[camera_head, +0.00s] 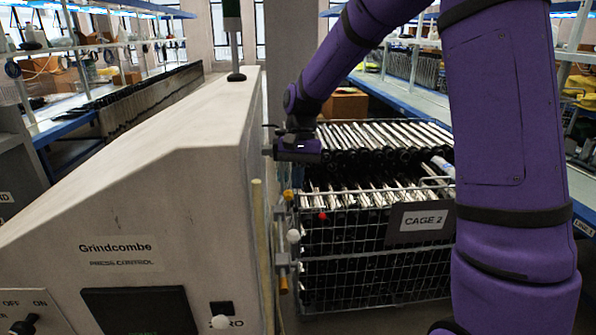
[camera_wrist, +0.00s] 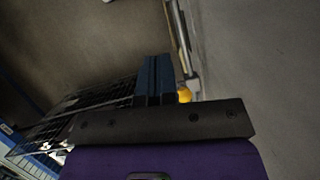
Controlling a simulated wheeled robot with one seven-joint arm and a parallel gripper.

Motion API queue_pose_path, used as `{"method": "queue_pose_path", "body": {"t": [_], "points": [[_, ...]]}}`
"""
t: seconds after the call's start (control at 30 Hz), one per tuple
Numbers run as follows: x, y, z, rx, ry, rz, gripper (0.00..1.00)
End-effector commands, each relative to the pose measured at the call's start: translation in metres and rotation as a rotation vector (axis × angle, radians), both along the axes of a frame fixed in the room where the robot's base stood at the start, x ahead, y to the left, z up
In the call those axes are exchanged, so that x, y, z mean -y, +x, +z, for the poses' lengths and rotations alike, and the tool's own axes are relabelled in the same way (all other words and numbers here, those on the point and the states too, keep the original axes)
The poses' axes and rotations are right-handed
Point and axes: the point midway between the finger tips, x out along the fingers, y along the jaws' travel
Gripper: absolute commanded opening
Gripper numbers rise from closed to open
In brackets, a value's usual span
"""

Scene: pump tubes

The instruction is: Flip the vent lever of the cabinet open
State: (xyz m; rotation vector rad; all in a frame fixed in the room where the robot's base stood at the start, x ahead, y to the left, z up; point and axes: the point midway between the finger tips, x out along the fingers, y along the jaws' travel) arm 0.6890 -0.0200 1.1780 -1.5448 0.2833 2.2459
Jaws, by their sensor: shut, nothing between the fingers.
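The cabinet (camera_head: 200,170) is the pale "Grindcombe press control" housing at the left of the head view. Small fittings sit along its right side: a yellow knob (camera_head: 288,195), a red ball (camera_head: 322,216), a white ball (camera_head: 293,237) and an orange end (camera_head: 284,285). I cannot tell for certain which belongs to the vent lever. My gripper (camera_head: 268,152) is beside the cabinet's right side, above these fittings. In the wrist view its blue fingers (camera_wrist: 153,72) are together and empty. A yellow-orange knob (camera_wrist: 184,96) shows just right of them, below a thin pipe (camera_wrist: 180,40) along a grey wall.
A wire cage labelled "CAGE 2" (camera_head: 423,220), filled with metal tubes, stands close to the right of the fittings, leaving a narrow gap. Shelving benches (camera_head: 400,90) line the back.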

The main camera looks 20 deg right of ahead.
Motion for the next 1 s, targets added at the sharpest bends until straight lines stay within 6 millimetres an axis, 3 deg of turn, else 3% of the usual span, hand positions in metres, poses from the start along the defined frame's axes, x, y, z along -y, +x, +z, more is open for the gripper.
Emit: {"method": "queue_pose_path", "body": {"t": [0.3, 0.6, 1.0], "points": [[-0.013, -0.021, -0.053, -0.003, 0.0, 0.001, 0.0], [-0.026, -0.047, -0.064, 0.0, 0.0, 0.001, 0.0], [-0.028, -0.05, -0.065, 0.0, 0.0, 0.001, 0.0]]}}
